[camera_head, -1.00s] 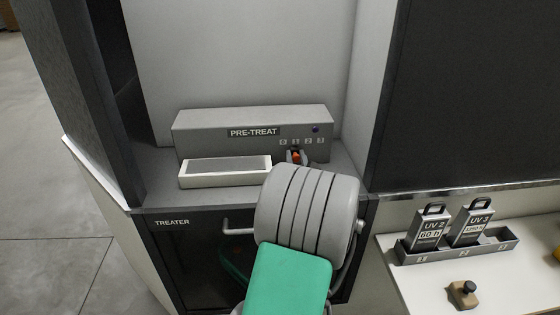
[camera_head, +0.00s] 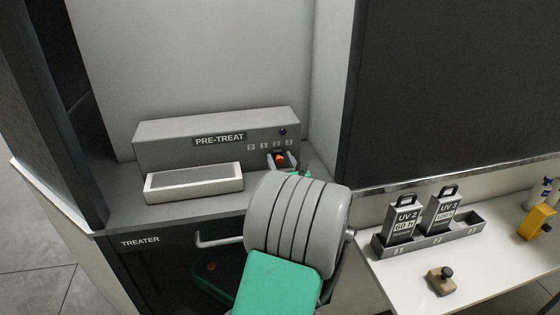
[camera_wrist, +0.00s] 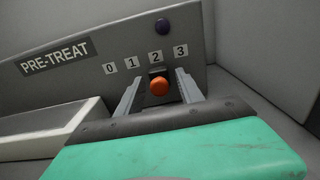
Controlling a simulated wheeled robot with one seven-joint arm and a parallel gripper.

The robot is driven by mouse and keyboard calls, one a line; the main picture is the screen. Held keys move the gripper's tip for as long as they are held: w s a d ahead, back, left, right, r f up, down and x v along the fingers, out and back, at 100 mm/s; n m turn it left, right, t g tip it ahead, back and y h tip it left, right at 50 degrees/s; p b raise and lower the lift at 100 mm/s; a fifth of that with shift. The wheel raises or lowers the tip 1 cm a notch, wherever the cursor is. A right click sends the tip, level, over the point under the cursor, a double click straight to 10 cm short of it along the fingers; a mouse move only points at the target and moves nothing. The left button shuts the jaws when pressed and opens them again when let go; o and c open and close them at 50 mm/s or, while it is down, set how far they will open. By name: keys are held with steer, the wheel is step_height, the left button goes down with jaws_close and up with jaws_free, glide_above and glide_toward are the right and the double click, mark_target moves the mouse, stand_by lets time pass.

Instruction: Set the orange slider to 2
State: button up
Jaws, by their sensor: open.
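The orange slider (camera_wrist: 159,86) is a round orange knob on the front of the grey PRE-TREAT unit (camera_wrist: 120,45). In the wrist view it sits just below the label 2 (camera_wrist: 156,56), right of the labels 0 and 1 and left of 3. In the head view the slider (camera_head: 280,157) is also under the 2. My gripper (camera_wrist: 158,78) is open, with one finger on each side of the knob and a visible gap on both sides. In the head view my gripper (camera_head: 282,162) is partly hidden behind my wrist.
A white-rimmed tray (camera_head: 194,197) stands left of the slider on the treater's ledge. A bar handle (camera_head: 218,240) is below. A side table (camera_head: 400,290) at right holds a rack with UV 2 and UV 3 blocks.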

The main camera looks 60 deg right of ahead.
steer(key=b+v, duration=0.1)
steer(key=v, duration=0.6)
steer(key=shift+s+a+r+b, duration=0.1)
steer(key=shift+s+a+b, duration=0.2)
steer(key=shift+b, duration=0.05)
